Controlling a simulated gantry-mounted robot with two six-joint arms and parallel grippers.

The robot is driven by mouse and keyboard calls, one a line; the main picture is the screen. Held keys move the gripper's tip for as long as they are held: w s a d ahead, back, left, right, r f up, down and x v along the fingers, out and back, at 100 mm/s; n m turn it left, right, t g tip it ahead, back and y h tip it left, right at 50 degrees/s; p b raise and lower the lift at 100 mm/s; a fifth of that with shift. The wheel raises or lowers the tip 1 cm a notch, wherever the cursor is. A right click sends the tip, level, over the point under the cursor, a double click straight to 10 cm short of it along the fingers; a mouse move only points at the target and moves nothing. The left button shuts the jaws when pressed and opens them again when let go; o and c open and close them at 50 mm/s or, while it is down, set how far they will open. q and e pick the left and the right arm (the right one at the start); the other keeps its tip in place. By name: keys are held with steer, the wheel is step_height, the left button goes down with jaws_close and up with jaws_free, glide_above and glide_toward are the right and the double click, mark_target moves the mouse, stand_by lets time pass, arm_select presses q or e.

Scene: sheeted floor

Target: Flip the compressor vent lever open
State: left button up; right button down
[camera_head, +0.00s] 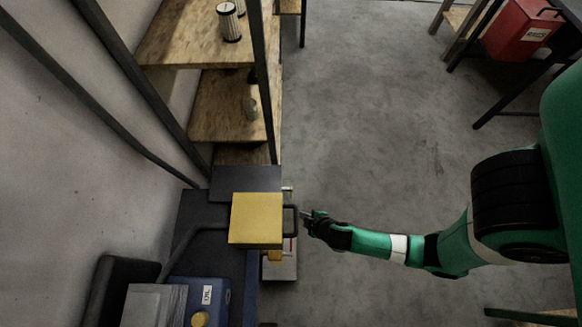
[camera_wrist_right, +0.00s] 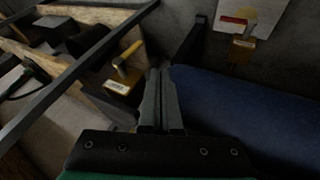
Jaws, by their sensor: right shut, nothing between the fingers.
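My right gripper (camera_head: 307,214) is shut and empty. In the head view its tip is just right of a black handle-like bracket (camera_head: 295,222) on a yellow box; I cannot tell if they touch. In the right wrist view the closed fingers (camera_wrist_right: 161,75) point up between a yellow-handled lever on a brass-coloured block (camera_wrist_right: 118,86) at left and a large dark blue surface (camera_wrist_right: 255,115) at right. A second brass-coloured block with a red and yellow handle (camera_wrist_right: 240,28) is at upper right. I cannot tell which is the compressor vent lever. My left gripper is out of view.
The yellow box (camera_head: 257,218) stands above a dark bench. A blue machine (camera_head: 222,290) with a yellow knob is at lower left. Wooden shelves (camera_head: 230,105) with dark posts stand behind. A red box (camera_head: 521,30) is at upper right. The middle floor is clear.

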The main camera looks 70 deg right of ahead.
steer(key=w+d+f+b, duration=0.6)
steer(key=f, duration=0.1)
steer(key=shift+d+f, duration=0.3)
steer(key=shift+d, duration=0.05)
steer(key=shift+w+d+f, duration=0.15)
steer(key=shift+d+f, duration=0.15)
steer(key=shift+d, duration=0.1)
